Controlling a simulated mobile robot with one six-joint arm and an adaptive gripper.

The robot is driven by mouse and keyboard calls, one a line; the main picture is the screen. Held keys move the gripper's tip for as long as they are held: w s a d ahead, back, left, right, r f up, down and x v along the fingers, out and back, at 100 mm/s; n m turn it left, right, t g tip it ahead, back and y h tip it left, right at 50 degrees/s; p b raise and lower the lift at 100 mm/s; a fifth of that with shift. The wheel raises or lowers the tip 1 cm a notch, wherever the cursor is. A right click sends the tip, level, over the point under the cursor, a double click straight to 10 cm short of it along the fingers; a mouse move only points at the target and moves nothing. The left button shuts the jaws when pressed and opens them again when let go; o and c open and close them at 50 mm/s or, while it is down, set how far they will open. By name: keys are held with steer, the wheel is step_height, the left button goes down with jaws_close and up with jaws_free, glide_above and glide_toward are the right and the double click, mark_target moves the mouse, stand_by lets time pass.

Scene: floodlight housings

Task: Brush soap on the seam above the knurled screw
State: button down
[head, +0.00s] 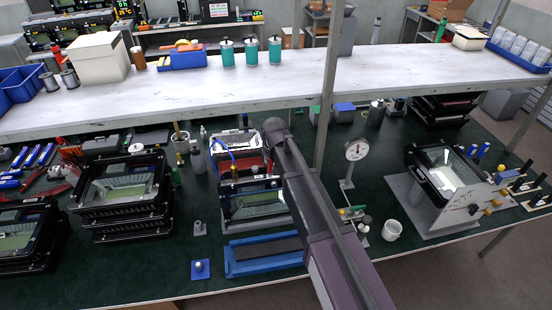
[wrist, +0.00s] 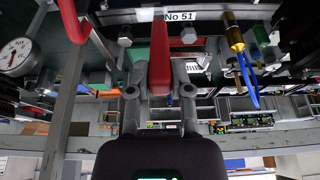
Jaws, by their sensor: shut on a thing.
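My gripper (wrist: 160,92) is shut on a red handle-like bar (wrist: 160,62), which stands between its two grey fingers in the wrist view. The bar's far end reaches a rig marked "No 51" (wrist: 181,15). In the head view my arm crosses the middle of the bench and hides the gripper and part of the rig. A floodlight housing (head: 252,204) with a black frame and glass front sits in that rig. I cannot pick out the knurled screw or the seam for certain. A small pot (head: 181,145) with a stick in it stands left of the rig.
A dial gauge (head: 357,151) on a stand and a white cup (head: 391,230) are right of my arm. Stacked housings (head: 122,193) stand left. A blue tray (head: 262,256) lies in front. A shelf (head: 200,92) overhangs the back. A brass fitting with a blue hose (wrist: 248,78) is near my gripper.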

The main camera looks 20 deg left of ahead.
steer(key=shift+s+a, duration=0.3)
steer(key=shift+a, duration=0.05)
steer(key=shift+w+d, duration=0.1)
steer(key=shift+d, duration=0.05)
steer(key=shift+w+d, duration=0.6)
steer(key=shift+d, duration=0.3)
steer(key=shift+w+d, duration=0.55)
steer(key=shift+d, duration=0.3)
steer(key=shift+a, duration=0.1)
steer(key=shift+s+a, duration=0.6)
steer(key=shift+a, duration=0.3)
steer(key=shift+s+a, duration=0.6)
steer(key=shift+a, duration=0.3)
step_height(320, 180, up, 6)
steer(key=p, duration=0.6)
steer(key=shift+f, duration=0.1)
